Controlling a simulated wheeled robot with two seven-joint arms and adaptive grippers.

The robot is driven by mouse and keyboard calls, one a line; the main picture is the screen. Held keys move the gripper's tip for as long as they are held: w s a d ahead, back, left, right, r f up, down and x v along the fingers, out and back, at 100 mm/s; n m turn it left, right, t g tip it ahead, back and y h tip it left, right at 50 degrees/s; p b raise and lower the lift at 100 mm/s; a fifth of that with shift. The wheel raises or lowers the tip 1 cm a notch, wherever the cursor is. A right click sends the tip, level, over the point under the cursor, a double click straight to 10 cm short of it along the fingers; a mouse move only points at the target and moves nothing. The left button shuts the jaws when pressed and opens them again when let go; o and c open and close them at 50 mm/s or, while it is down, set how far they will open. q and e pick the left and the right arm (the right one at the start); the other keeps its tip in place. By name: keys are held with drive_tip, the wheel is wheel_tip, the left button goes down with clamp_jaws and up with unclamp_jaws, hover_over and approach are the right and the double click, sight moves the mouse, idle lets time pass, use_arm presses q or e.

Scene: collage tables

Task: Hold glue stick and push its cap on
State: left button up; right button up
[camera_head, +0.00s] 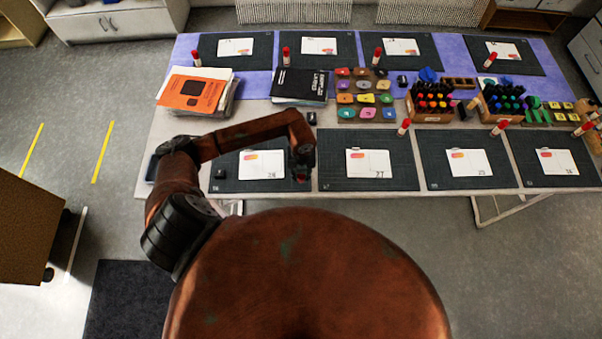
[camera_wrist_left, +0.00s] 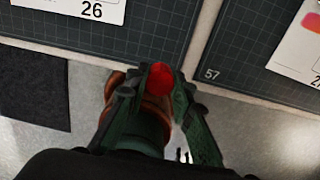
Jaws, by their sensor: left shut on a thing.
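My left gripper (camera_head: 302,170) hangs over the near edge of the table, between the front-left mat and the mat to its right. In the left wrist view its two dark fingers (camera_wrist_left: 165,92) are shut on a red round-topped thing (camera_wrist_left: 161,80), seen from its end. It looks like the red end of a glue stick; its body is hidden, and I cannot tell whether this red part is a cap. No separate loose cap is visible. My right gripper is not in view.
Dark cutting mats with white cards, such as one front mat (camera_head: 340,182), line the table (camera_head: 150,178). Several other red-topped glue sticks, such as one (camera_head: 403,127), stand on it.

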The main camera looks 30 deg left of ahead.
use_arm(q)
drive_tip(key=s+d+r+b, duration=0.1)
drive_tip(key=s+d+r, duration=0.4)
drive_tip(key=s, duration=0.4)
drive_tip(key=shift+d+r, duration=0.3)
drive_tip(key=shift+r, duration=0.2)
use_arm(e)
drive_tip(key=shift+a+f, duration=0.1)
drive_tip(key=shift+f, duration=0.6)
use_arm(q)
drive_tip(key=w+r+n+b, duration=0.2)
drive_tip(key=w+r+n, duration=0.3)
drive_tip(key=n, duration=1)
drive_tip(key=w+a+r+n+b, duration=0.1)
drive_tip(key=w+r+n+b, duration=0.2)
drive_tip(key=n, duration=1.1)
wheel_tip(320, 180, up, 3)
drive_tip(key=shift+w+r+n, duration=0.1)
drive_tip(key=shift+w+n, duration=0.3)
drive_tip(key=shift+w, duration=0.5)
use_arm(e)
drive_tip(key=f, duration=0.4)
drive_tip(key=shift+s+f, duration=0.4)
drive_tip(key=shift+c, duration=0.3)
